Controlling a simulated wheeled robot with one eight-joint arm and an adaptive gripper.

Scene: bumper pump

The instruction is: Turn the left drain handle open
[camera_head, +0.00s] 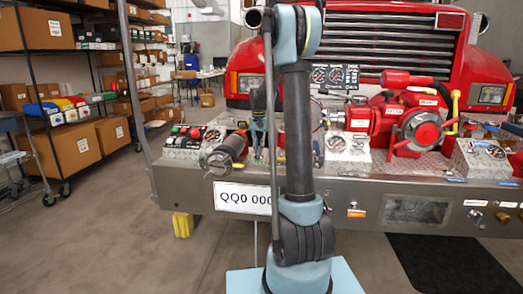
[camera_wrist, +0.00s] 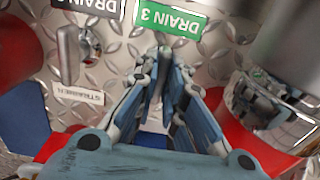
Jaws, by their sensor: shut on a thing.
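In the wrist view, my gripper (camera_wrist: 163,62) is shut on a thin grey drain handle (camera_wrist: 162,52) just below a green DRAIN 3 label (camera_wrist: 169,17). The fingers hide most of this handle, so its angle is hard to tell. A second grey drain handle (camera_wrist: 69,54) stands apart to the left, below a dark drain label (camera_wrist: 92,5). In the head view, my gripper (camera_head: 258,104) is at the truck's bumper deck, just left of my arm. The drain handles are too small and covered to make out there.
In the wrist view, red parts flank the fingers and a chrome fitting (camera_wrist: 268,105) is close on the right. Shelves (camera_head: 75,90) stand far left.

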